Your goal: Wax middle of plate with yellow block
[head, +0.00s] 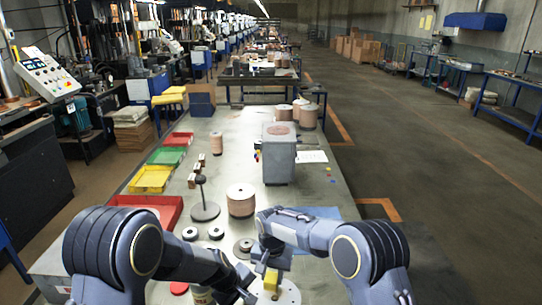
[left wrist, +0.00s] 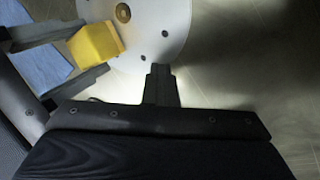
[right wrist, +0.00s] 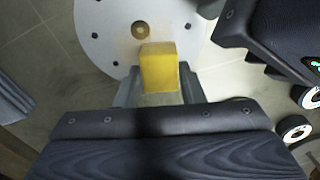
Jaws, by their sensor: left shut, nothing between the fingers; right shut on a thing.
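The plate is a round white disc with a brass-coloured centre and small dark holes; it lies at the bottom of the head view (head: 290,295), partly hidden by my arms. It also shows in the left wrist view (left wrist: 165,22) and the right wrist view (right wrist: 100,30). The yellow block (right wrist: 158,70) is between the fingers of my right gripper (right wrist: 160,88), which is shut on it over the plate, close to the centre. I cannot tell whether block and plate touch. My left gripper (left wrist: 160,72) is shut and empty at the plate's edge.
A grey box (head: 279,160) stands farther back. Red, green and yellow trays (head: 151,179) line the left edge. A blue sheet (head: 325,213) lies at right.

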